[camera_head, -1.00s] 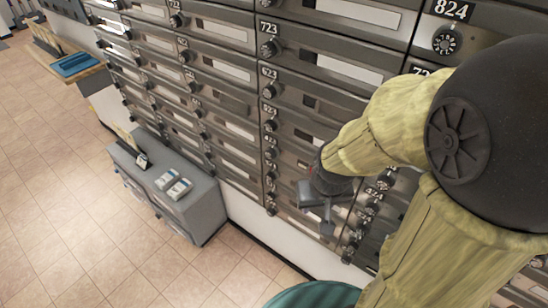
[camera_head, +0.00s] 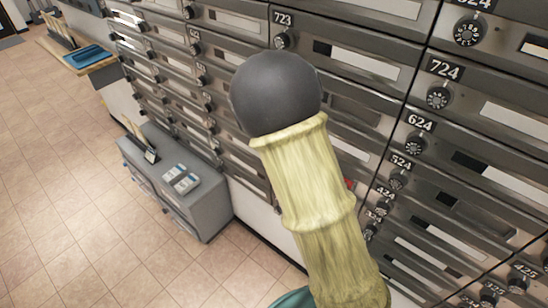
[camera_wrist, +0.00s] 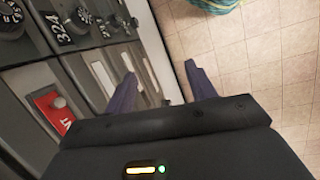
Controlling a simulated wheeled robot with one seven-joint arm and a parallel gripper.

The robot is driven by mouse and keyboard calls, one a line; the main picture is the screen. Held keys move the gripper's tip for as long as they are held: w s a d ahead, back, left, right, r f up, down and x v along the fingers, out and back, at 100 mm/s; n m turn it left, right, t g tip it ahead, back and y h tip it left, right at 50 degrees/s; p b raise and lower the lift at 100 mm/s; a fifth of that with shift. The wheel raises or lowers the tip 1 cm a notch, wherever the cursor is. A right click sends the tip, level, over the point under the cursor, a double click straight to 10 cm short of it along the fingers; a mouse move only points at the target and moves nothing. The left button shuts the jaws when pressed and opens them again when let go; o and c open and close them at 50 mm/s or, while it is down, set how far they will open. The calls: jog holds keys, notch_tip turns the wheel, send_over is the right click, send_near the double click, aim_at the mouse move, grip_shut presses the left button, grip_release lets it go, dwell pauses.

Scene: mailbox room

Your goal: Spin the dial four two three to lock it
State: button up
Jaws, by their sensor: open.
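The mailbox wall (camera_head: 352,68) fills the right side of the head view. The 423 box and its dial are hidden there behind my raised arm. In the column right of my arm, the 624 dial (camera_head: 414,146) and 524 dial (camera_head: 398,181) show, with smaller dials below. In the wrist view, a dial (camera_wrist: 82,17) is beside a label that seems to read 324, at the upper left. I cannot make out 423 there. My gripper (camera_wrist: 160,69) is open and empty, its fingers apart between the box fronts and the floor. It is hidden in the head view.
A grey cabinet (camera_head: 205,215) with small cards on top stands on the floor at the left. A wooden ledge with a blue tray (camera_head: 82,55) is farther back. A red tag (camera_wrist: 52,108) is on a box front. Tiled floor is open at left.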

jog(key=w+a+f+n+t+h+b, duration=0.3)
jog(key=w+a+f+n+t+h, duration=0.15)
jog(key=w+n+h, duration=0.45)
jog(key=w+a+r+n+t, duration=0.1)
jog(key=a+r+n+t, duration=0.2)
jog(key=a, duration=0.4)
jog(key=a+r+n+t+b, duration=0.1)
jog(key=a+r+n+t, duration=0.2)
jog(key=a+n+t, duration=0.3)
jog(key=shift+w+a+r, duration=0.2)
jog(key=shift+w+a, duration=0.2)
jog(key=shift+a, duration=0.8)
jog(key=shift+d+t, duration=0.15)
jog(key=shift+t, duration=0.1)
